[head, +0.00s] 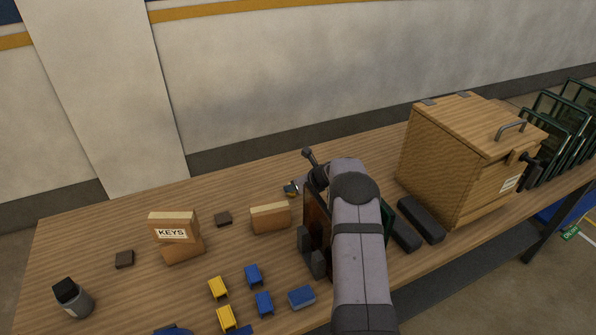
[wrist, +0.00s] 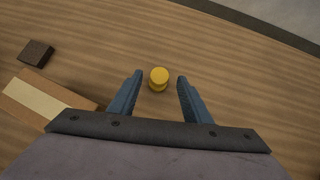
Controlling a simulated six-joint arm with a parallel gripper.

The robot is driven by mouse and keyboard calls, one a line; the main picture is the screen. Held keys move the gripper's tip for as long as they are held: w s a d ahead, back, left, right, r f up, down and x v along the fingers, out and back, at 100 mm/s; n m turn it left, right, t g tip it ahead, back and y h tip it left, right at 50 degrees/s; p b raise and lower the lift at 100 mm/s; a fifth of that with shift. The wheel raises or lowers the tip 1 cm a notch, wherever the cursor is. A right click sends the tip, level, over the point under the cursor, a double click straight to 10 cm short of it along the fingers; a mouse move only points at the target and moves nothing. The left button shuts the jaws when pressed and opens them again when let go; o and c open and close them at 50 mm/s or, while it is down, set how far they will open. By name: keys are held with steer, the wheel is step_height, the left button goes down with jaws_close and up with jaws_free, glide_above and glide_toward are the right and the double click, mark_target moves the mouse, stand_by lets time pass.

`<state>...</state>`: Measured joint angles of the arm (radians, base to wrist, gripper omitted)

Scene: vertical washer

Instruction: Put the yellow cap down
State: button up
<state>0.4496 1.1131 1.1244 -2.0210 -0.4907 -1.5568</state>
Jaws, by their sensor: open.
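The yellow cap (wrist: 159,77) stands on the wooden table in the wrist view, small and round with a flat top. My gripper (wrist: 159,84) is open, with one blue finger on each side of the cap. A gap shows between each fingertip and the cap. In the head view my arm hides most of this spot. My gripper (head: 292,188) is only partly seen there, and I cannot clearly make out the cap.
A wooden box with a handle (head: 460,165) stands to the right, with dark blocks (head: 420,219) beside it. Bare table (wrist: 240,75) surrounds the cap.

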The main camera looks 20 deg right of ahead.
step_height(320, 180, up, 8)
steer(key=shift+s+f+b, duration=0.2)
steer(key=shift+s+b, duration=0.1)
steer(key=shift+b, duration=0.05)
stand_by(0.4)
steer(key=s+a+r+m+t+h+p, duration=0.25)
steer(key=a+r+m+p, duration=0.25)
steer(key=r+m, duration=0.65)
steer(key=s+a+f+m+g+b, duration=0.1)
steer(key=s+a+f+m+g, duration=0.2)
steer(key=s+m, duration=0.6)
steer(key=s+a+f+m+g+b, duration=0.2)
steer(key=s+a+f+m+g, duration=0.2)
steer(key=s, duration=1.4)
steer(key=s+a+f+m+g+b, duration=0.2)
steer(key=s+a+f+m+g, duration=0.2)
steer(key=s+a+m, duration=0.4)
steer(key=s+f+m, duration=0.1)
steer(key=s+m, duration=0.4)
steer(key=s, duration=0.1)
steer(key=shift+m+y, duration=0.35)
